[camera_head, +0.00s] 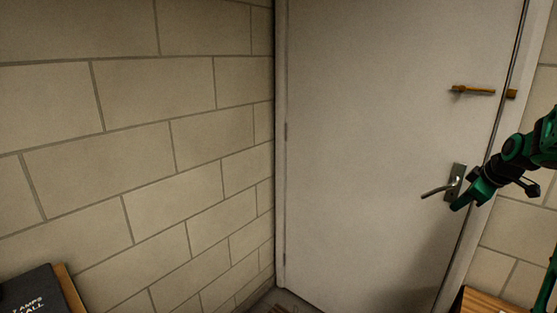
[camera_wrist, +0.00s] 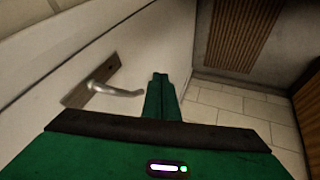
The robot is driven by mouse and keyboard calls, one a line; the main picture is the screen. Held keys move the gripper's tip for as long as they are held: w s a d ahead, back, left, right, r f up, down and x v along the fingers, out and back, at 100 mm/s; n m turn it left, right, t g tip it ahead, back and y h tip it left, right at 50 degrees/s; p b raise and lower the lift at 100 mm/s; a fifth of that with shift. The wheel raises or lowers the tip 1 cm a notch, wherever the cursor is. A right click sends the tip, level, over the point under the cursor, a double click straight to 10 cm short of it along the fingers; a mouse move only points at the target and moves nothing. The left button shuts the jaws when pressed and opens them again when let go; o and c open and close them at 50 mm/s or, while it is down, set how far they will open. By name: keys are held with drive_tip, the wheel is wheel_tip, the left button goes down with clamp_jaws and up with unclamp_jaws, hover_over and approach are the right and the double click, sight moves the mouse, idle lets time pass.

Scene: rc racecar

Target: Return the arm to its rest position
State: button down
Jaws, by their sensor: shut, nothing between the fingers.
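My green gripper (camera_head: 463,203) is at the right of the head view, held up in front of the door's handle side. In the wrist view its fingers (camera_wrist: 159,78) are together, with nothing between them. A metal door handle (camera_head: 437,190) on a dark plate is close to the fingertips in the head view. In the wrist view the handle (camera_wrist: 115,90) lies to the left of the fingers, with a gap between them. My dark and green arm reaches in from the right edge of the head view.
A pale door (camera_head: 380,120) stands closed in its frame, with a brass latch (camera_head: 472,90) above the handle. A block wall (camera_head: 150,130) fills the left. Wooden furniture edges show at lower left and lower right (camera_head: 490,301).

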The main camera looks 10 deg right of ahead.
drive_tip(key=s+a+f+m+g, duration=0.1)
drive_tip(key=s+a+m, duration=0.3)
drive_tip(key=s, duration=0.7)
drive_tip(key=s+a+f+m+g, duration=0.1)
drive_tip(key=s+a+m+g, duration=0.2)
drive_tip(key=s+a, duration=0.6)
drive_tip(key=s+a+f+m+g, duration=0.1)
drive_tip(key=s+a+m, duration=0.5)
drive_tip(key=s, duration=0.7)
drive_tip(key=shift+s+a+g+y, duration=0.15)
drive_tip(key=shift+s+g+y, duration=0.2)
drive_tip(key=shift+g, duration=0.55)
drive_tip(key=shift+f, duration=0.1)
drive_tip(key=shift+w+f, duration=0.25)
drive_tip(key=shift+w, duration=0.35)
